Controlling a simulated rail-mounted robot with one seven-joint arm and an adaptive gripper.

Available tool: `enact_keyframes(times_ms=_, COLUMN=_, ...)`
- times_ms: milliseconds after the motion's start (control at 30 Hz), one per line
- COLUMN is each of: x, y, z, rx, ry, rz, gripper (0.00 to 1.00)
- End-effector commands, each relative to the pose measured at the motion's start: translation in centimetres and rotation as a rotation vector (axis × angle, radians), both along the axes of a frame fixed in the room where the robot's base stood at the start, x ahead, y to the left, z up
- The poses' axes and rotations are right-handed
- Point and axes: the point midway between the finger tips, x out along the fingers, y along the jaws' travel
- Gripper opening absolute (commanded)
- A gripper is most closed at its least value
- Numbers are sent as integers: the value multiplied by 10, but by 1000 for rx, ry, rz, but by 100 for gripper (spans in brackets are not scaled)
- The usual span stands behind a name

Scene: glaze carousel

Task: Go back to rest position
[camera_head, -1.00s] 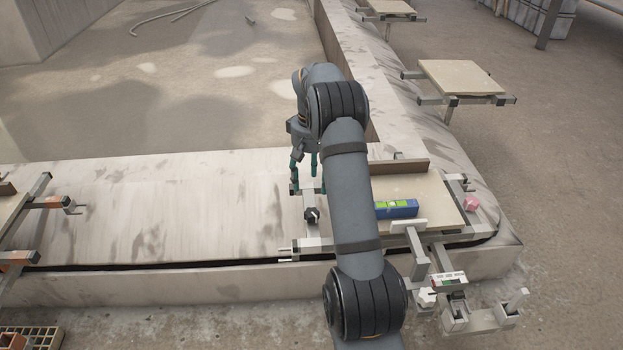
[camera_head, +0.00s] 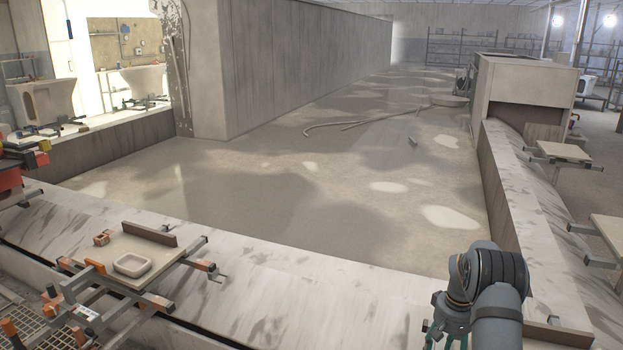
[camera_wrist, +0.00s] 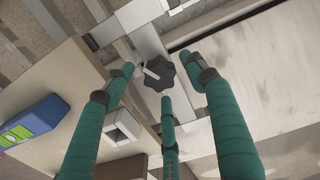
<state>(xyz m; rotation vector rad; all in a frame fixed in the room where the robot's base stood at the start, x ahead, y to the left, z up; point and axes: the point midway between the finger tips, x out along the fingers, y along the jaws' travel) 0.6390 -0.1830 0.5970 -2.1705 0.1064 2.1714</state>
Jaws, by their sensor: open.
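My gripper (camera_head: 446,332) shows at the bottom right of the head view, partly cut off by the frame edge. In the wrist view its teal fingers (camera_wrist: 160,105) are spread apart with nothing between them. Beyond the fingers is a black star-shaped knob (camera_wrist: 158,76) on a grey metal bracket (camera_wrist: 145,42). I cannot tell the exact gap, but the fingers do not appear closed on the knob.
A blue and green level (camera_wrist: 32,125) lies on a board (camera_wrist: 60,75) at the left of the wrist view. The ledge's middle (camera_head: 300,285) is clear.

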Motion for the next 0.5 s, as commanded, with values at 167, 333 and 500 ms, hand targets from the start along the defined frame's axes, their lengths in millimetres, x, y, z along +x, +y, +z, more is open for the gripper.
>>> enact_keyframes(times_ms=167, x=0, y=0, z=-6, rx=0, ry=-1, rz=81, gripper=55)
enact_keyframes(times_ms=333, x=0, y=0, z=-6, rx=0, ry=-1, rz=125, gripper=55)
enact_keyframes(times_ms=500, x=0, y=0, z=-5, rx=0, ry=-1, rz=129, gripper=55)
